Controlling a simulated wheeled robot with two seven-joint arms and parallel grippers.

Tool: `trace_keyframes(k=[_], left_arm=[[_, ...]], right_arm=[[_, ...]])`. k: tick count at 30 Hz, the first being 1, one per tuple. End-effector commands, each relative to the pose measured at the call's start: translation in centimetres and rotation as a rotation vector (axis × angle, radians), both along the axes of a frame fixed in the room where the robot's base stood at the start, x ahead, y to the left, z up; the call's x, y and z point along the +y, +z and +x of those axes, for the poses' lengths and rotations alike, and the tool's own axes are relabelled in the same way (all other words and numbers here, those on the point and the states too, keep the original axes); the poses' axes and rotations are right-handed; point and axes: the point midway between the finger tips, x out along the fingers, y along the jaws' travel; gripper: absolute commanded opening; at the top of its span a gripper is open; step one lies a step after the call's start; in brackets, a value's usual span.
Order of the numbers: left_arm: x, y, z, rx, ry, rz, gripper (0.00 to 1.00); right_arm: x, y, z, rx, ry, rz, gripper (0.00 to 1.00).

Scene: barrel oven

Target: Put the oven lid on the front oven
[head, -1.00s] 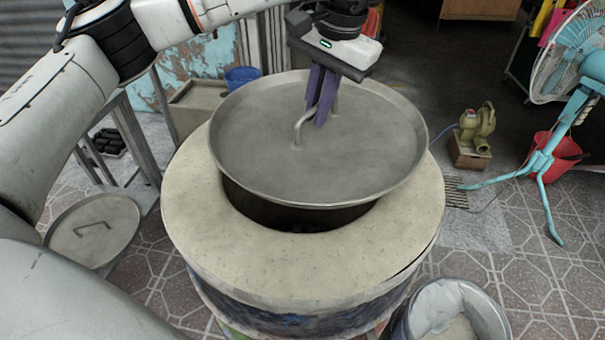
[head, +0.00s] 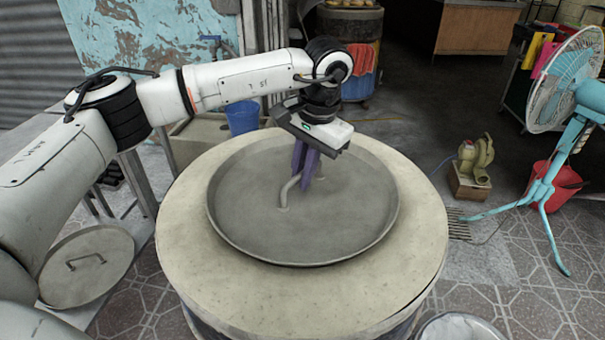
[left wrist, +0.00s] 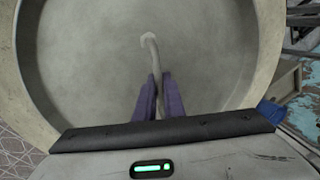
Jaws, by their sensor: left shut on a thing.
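The front oven (head: 420,225) is a round barrel with a wide pale top, in the middle of the head view. The grey round oven lid (head: 345,225) with a raised rim lies level over its opening and appears to rest on the top; the opening is fully hidden. My left gripper (head: 303,180) is above the lid, its purple fingers shut on the lid's bent bar handle (head: 285,192). In the left wrist view the handle (left wrist: 153,60) runs between the two fingers (left wrist: 159,95). My right gripper is not in view.
A second round lid (head: 88,268) leans at the left. A blue bucket (head: 241,114) stands behind the oven. A teal fan (head: 565,110), a red bucket (head: 558,185) and a small blower (head: 474,160) stand at the right. Another barrel oven (head: 355,25) is at the back.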

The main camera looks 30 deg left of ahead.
Motion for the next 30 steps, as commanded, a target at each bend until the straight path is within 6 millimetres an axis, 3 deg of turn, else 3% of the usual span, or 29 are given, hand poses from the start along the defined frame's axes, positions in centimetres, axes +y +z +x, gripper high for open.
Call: trace_keyframes(k=[10,11,14,23,30], left_arm=[[0.0,-0.2,0.1,-0.005,0.000,-0.002,0.00],[0.0,-0.3,0.0,-0.003,-0.001,0.000,0.12],[0.0,-0.3,0.0,-0.002,0.000,0.000,0.28],[0.0,-0.1,0.1,-0.003,0.000,0.000,0.28],[-0.7,3.0,0.1,-0.008,-0.002,-0.001,0.28]], right_arm=[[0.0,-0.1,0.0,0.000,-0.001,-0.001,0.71],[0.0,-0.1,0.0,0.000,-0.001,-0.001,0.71],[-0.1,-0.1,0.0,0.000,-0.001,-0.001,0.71],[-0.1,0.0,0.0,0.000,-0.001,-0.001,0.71],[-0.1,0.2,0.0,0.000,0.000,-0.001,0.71]])
